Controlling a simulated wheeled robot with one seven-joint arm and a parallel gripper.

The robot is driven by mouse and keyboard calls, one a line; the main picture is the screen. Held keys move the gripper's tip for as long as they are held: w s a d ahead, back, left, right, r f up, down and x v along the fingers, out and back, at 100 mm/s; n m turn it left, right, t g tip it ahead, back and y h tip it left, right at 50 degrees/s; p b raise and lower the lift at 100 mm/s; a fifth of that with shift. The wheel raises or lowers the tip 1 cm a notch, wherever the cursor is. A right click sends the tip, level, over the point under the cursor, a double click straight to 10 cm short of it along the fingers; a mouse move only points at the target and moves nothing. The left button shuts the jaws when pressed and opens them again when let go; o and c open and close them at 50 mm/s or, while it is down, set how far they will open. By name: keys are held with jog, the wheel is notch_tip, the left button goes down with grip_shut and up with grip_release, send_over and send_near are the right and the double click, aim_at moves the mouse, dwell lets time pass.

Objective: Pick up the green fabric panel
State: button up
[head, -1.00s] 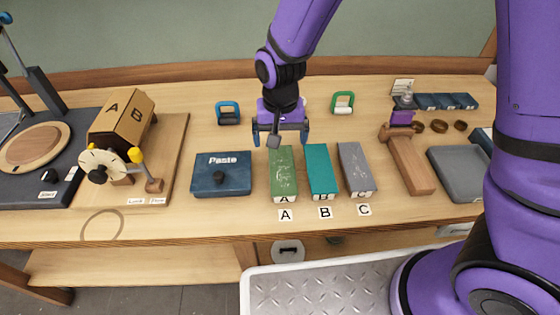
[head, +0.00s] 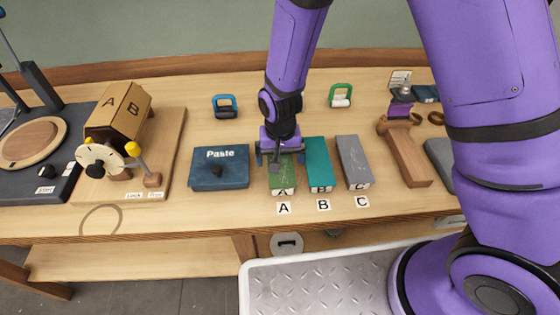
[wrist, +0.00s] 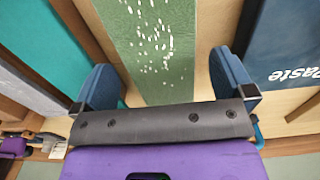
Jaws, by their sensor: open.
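The green fabric panel (head: 283,182) lies on the workbench above the card lettered A, its far part hidden behind my gripper in the head view. In the wrist view the panel (wrist: 160,50) is green with white specks and runs between my two fingers. My gripper (head: 277,158) is open over the panel's far part. In the wrist view the gripper (wrist: 165,85) has one blue finger on each side of the panel, with bench showing in the gaps. I cannot tell how far the fingertips are above the bench.
A teal panel (head: 319,165) and a grey panel (head: 354,162) lie just right of the green one. The blue Paste box (head: 220,168) stands close on its left. A wooden drum (head: 118,112) stands farther left. Blue (head: 225,106) and green (head: 341,96) clamp-like items lie behind.

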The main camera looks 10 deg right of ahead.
jog(key=shift+c, duration=0.5)
jog(key=c, duration=0.9)
